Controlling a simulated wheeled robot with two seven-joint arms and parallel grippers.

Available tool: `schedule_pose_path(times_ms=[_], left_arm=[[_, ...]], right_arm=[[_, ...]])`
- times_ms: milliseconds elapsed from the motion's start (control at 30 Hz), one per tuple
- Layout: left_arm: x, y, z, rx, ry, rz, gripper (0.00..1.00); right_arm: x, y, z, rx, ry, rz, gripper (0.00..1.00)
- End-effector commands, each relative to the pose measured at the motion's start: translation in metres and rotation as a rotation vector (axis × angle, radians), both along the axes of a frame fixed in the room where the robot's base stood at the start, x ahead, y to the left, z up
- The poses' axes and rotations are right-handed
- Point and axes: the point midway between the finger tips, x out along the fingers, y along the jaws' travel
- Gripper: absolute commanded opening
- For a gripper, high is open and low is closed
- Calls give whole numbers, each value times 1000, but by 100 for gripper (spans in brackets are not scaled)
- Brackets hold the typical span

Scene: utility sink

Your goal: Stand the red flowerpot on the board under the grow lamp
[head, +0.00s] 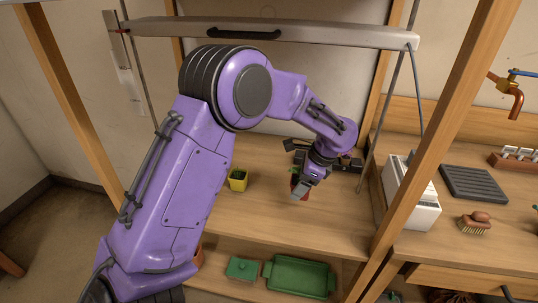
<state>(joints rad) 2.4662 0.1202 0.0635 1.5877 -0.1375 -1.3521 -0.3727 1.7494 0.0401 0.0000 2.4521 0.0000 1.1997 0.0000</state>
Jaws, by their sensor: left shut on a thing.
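My left arm reaches across the middle of the head view, and its gripper (300,190) points down over the wooden board (260,215). It is shut on the red flowerpot (294,183), which shows only as a small red patch with some green beside the fingers. The gripper hides most of the pot, so I cannot tell whether its base touches the board. The grow lamp (345,34) is a long pale bar hung on cords above the board. My right gripper is not in view.
A yellow pot with a plant (238,181) stands on the board left of my gripper. A green tray (300,278) and green box (243,268) lie on the lower shelf. Wooden posts (440,130) flank the board. A white box (411,197) and brush (474,223) are right.

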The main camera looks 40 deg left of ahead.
Motion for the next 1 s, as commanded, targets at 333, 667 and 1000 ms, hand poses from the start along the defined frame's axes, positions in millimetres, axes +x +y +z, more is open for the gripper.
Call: schedule_pose_path(times_ms=[333,667,1000], left_arm=[[6,-2,-59,-1,9,-1,35],[6,-2,-79,-1,6,0,35],[6,-2,-80,-1,6,0,94]], right_arm=[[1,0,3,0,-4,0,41],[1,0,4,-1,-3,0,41],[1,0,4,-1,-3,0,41]])
